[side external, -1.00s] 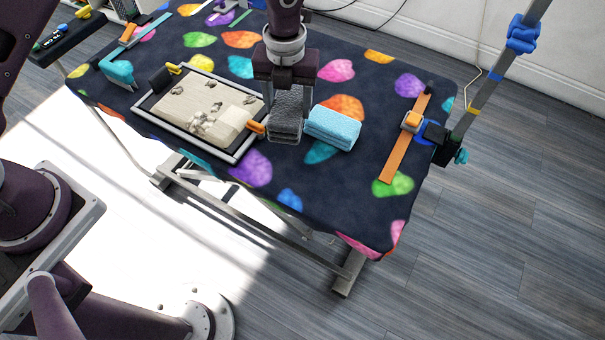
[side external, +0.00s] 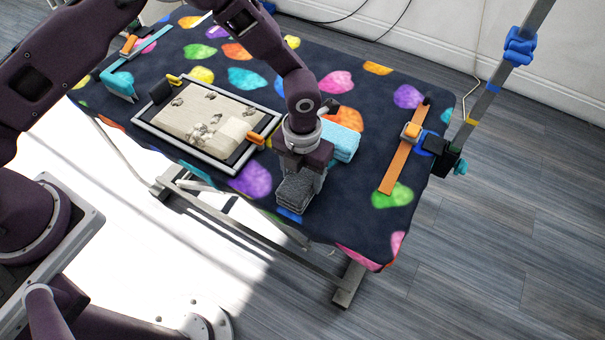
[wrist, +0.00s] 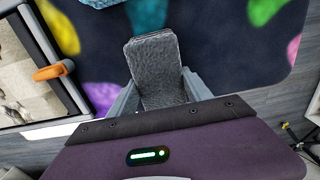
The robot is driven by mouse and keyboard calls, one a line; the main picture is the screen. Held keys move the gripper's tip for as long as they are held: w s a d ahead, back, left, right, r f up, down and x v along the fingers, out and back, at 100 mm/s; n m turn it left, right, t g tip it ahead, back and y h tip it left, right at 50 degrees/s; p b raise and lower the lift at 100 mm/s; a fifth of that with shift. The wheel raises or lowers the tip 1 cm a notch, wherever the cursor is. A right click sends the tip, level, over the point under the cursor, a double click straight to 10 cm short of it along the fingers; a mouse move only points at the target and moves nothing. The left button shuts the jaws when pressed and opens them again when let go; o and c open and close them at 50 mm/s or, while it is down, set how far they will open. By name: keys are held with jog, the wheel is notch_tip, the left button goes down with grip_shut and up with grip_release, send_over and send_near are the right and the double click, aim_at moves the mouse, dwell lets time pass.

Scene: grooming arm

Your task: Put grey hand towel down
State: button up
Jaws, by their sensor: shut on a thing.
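The grey hand towel (side external: 295,191) is a folded block between the fingers of my gripper (side external: 300,178), near the front edge of the table. In the wrist view the towel (wrist: 158,68) stands out beyond my gripper (wrist: 162,95), with a finger on each side of it. My gripper is shut on the towel. Whether the towel's underside touches the table cover cannot be told. A light blue folded towel (side external: 341,141) lies just behind my gripper, partly hidden by it; its edge shows at the top of the wrist view.
A framed tray (side external: 184,158) with a beige mat and an orange clip (side external: 256,138) lies to the left. An orange strip (side external: 399,165) and a clamped post (side external: 490,82) are at the right. The spotted table cover (side external: 352,200) is clear between the gripper and the strip.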

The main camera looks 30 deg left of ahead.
aim_at(302, 176)
jog(key=o, duration=1.2)
jog(key=shift+f, duration=0.1)
jog(key=a+r+n+t, duration=0.1)
jog(key=a+r+n, duration=0.2)
jog(key=r, duration=0.8)
jog(key=a+r+n, duration=0.3)
jog(key=r, duration=0.8)
jog(key=s+a+r+n+t+y, duration=0.1)
jog(key=s+a+r+n+t, duration=0.1)
jog(key=s+a+r+n, duration=0.7)
jog(key=s+a+r+n+t, duration=0.1)
jog(key=s+n, duration=0.3)
jog(key=n, duration=0.3)
jog(key=s+a+r+n, duration=0.2)
jog(key=s+n, duration=0.3)
jog(key=n, duration=0.2)
jog(key=s+a+r+n+t+h, duration=0.1)
jog(key=s+a+n, duration=0.1)
jog(key=s+n, duration=0.2)
jog(key=shift+s+a+r+n+t, duration=0.1)
jog(key=shift+r+n+t, duration=0.05)
jog(key=shift+n, duration=0.6)
jog(key=shift+s+a+r+n+t, duration=0.1)
jog(key=shift+n+t, duration=0.05)
jog(key=shift+n, duration=0.6)
